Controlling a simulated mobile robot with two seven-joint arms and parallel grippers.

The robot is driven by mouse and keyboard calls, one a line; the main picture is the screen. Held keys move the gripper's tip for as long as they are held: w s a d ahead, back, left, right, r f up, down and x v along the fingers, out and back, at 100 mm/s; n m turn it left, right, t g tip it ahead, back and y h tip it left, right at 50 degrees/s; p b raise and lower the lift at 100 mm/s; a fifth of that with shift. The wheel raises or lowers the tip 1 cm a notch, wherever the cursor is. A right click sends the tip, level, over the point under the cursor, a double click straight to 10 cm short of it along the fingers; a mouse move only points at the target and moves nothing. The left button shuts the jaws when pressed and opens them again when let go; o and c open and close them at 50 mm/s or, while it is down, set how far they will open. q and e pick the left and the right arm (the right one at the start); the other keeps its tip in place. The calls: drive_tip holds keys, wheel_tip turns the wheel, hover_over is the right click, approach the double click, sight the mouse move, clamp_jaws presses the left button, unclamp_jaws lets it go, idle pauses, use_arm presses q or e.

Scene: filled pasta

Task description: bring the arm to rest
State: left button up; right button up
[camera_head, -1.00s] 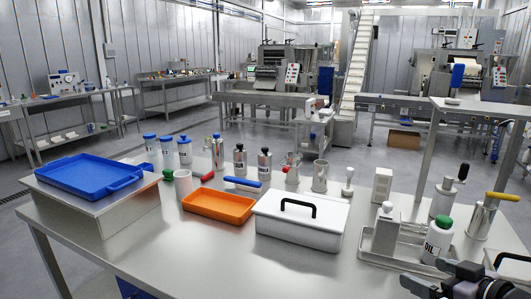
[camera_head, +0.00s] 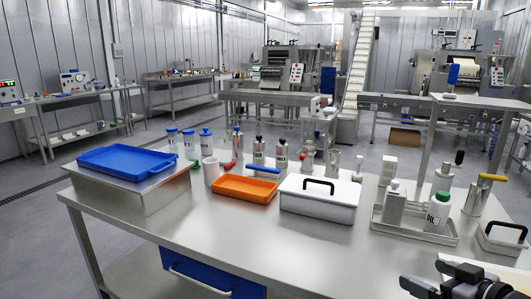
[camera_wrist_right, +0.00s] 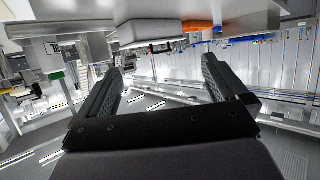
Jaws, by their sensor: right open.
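My right gripper (camera_head: 432,287) is at the bottom right of the head view, in front of the steel table (camera_head: 250,245). In the right wrist view, my right gripper (camera_wrist_right: 168,80) has its two dark fingers spread apart with nothing between them. That view shows the table and its items upside down along the top. My left gripper is in neither view.
On the table stand a blue tray (camera_head: 125,161) on a steel box, an orange tray (camera_head: 245,188), a white lidded box (camera_head: 318,200), several bottles and a steel tray (camera_head: 415,234) holding an oil bottle (camera_head: 437,213). The table's front left is clear.

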drive_tip(key=s+a+f+m+g+h+p, duration=0.1)
drive_tip(key=s+a+f, duration=0.15)
drive_tip(key=f, duration=0.45)
drive_tip(key=s+a+f, duration=0.2)
drive_tip(key=s+f, duration=0.2)
drive_tip(key=f, duration=0.2)
drive_tip(key=s+a+f, duration=0.4)
drive_tip(key=s, duration=0.2)
drive_tip(key=s+a+f+g+h+p, duration=0.1)
drive_tip(key=s+a+f, duration=0.4)
drive_tip(key=s, duration=0.2)
drive_tip(key=shift+g, duration=0.3)
drive_tip(key=shift+s+f, duration=0.1)
